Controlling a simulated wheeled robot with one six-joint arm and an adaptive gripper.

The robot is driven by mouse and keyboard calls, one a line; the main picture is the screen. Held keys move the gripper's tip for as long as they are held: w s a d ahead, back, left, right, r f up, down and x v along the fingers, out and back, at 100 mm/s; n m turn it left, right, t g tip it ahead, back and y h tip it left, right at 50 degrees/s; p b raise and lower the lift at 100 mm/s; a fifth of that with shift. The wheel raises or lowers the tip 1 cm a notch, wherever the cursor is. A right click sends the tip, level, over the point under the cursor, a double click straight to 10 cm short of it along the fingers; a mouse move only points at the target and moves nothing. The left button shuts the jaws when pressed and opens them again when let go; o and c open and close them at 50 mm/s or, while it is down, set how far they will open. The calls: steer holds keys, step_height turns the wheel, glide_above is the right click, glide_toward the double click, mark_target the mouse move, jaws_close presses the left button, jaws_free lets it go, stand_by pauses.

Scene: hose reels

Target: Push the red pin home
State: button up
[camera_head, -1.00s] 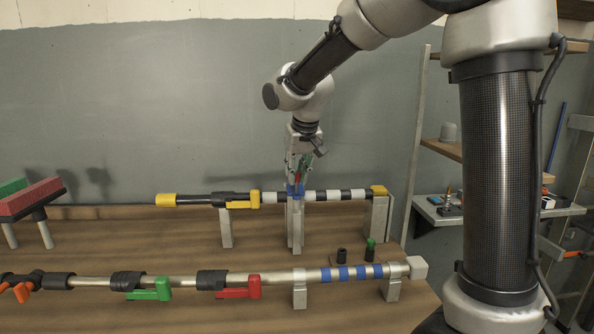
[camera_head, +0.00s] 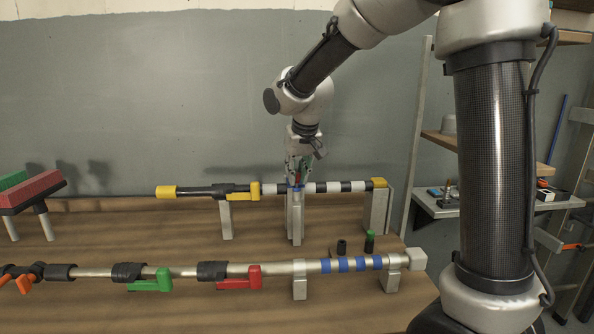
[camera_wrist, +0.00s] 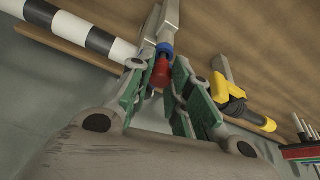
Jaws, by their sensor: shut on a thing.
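In the wrist view the red pin (camera_wrist: 160,73) sits between the green-padded fingers of my gripper (camera_wrist: 158,84), which is shut on it. The pin's far end meets a blue collar (camera_wrist: 164,49) on a grey post. How deep the pin sits in the collar cannot be told. In the head view my gripper (camera_head: 298,176) points down onto the post (camera_head: 297,218) that carries the black-and-white striped bar (camera_head: 334,187). There the red pin shows only as a small patch between the fingers, mostly hidden.
In front runs a metal rod (camera_head: 190,272) with green (camera_head: 150,285) and red (camera_head: 240,283) handles. Two small dark cylinders (camera_head: 342,247) (camera_head: 370,243) stand between bar and rod.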

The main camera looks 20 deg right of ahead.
steer(key=shift+f, duration=0.6)
steer(key=o, duration=0.9)
steer(key=v, duration=1.2)
